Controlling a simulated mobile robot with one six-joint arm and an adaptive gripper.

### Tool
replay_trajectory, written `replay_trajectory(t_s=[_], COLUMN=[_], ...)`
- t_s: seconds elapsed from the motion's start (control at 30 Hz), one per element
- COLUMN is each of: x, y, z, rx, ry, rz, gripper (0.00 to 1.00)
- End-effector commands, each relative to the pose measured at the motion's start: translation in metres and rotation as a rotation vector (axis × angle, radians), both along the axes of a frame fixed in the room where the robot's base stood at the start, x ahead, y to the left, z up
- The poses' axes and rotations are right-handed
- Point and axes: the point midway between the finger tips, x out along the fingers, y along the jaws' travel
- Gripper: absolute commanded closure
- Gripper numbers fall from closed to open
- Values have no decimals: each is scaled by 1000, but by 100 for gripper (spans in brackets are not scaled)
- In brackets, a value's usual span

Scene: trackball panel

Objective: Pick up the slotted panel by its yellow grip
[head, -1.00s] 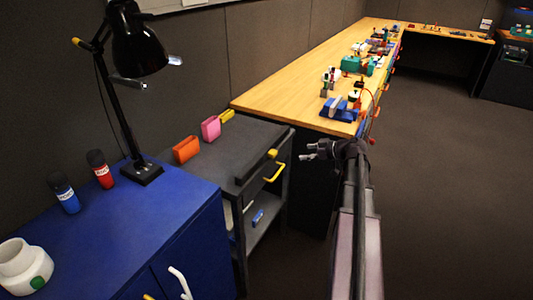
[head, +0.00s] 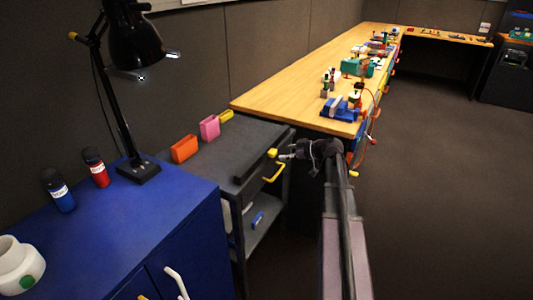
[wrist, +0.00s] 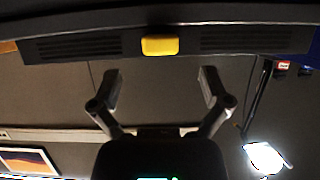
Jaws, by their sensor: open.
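The slotted panel is a long dark bar with slots either side of a yellow grip. In the head view the panel (head: 256,167) lies along the right end of the dark cart top, and its yellow grip (head: 272,153) faces my arm. In the wrist view the panel (wrist: 80,46) spans the top, with the yellow grip (wrist: 160,46) near the middle. My gripper (head: 285,151) is just right of the grip in the head view. In the wrist view my gripper (wrist: 160,82) is open and empty, its two fingers spread below the grip and apart from it.
The cart (head: 215,150) holds orange (head: 184,148), pink (head: 209,128) and yellow (head: 226,116) holders. A yellow handle (head: 274,173) juts from its side. A blue cabinet (head: 140,225) with a black lamp (head: 135,40) stands left; a wooden bench (head: 300,90) extends behind. Floor at right is clear.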

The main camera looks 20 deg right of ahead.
Motion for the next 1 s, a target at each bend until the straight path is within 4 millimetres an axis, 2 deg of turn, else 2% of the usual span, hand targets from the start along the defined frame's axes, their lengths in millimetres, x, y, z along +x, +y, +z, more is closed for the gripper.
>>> replay_trajectory(t_s=[0.27,0.7,1.0], x=[1,33,38], y=[1,26,31], z=[-1,-18,-19], rx=[0,0,0], ry=[0,0,0], rz=[1,1,1], gripper=[3,3,3])
